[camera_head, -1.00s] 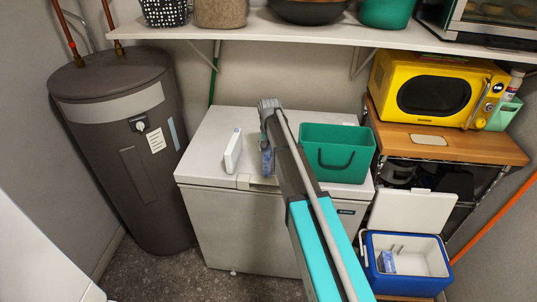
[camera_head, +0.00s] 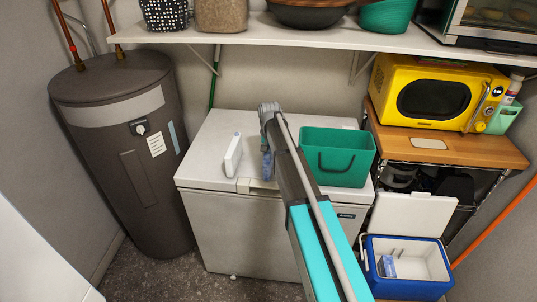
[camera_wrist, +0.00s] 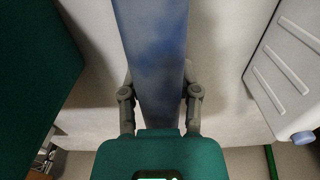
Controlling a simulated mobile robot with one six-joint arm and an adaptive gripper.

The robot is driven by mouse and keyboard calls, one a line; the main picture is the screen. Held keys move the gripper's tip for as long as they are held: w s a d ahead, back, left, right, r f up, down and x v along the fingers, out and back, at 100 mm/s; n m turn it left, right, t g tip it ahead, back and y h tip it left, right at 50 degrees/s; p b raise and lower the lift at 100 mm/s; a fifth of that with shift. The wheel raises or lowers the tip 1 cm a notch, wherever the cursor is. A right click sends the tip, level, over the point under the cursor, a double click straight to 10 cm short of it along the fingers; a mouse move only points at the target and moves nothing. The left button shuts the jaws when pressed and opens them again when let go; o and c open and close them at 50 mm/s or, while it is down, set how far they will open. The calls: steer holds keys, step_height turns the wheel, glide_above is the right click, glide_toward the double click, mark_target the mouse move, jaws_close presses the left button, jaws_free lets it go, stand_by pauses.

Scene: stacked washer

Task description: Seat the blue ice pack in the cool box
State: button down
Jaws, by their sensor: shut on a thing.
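The blue ice pack (camera_wrist: 152,60) is a slab with a mottled blue face, held between the two fingers of my gripper (camera_wrist: 160,92) in the wrist view. In the head view my gripper (camera_head: 267,140) is over the white chest freezer's lid, and only a sliver of the pack (camera_head: 266,166) shows beside my arm. I cannot tell whether the pack touches the lid. The cool box (camera_head: 373,277) is blue with a white inside and stands open at the lower right, its white lid (camera_head: 412,212) raised. A small blue-and-white item (camera_head: 387,266) is inside it at the left.
A white flat canister (camera_head: 233,155) with a blue cap stands left of my gripper on the freezer (camera_head: 232,225). A green bin (camera_head: 338,155) stands to its right. A shelf (camera_head: 330,38) spans above. A yellow microwave (camera_head: 436,92) sits on the right-hand rack.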

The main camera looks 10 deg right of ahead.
steer(key=shift+r, duration=0.15)
step_height(320, 180, up, 2)
steer(key=shift+r+p, duration=0.1)
steer(key=shift+p, duration=1.1)
steer(key=s+d+r+p, duration=0.2)
steer(key=s+r+p, duration=0.8)
steer(key=s, duration=0.4)
steer(key=shift+d+r, duration=0.15)
steer(key=shift+r, duration=0.05)
step_height(320, 180, down, 5)
steer(key=b, duration=0.4)
steer(key=shift+b, duration=0.3)
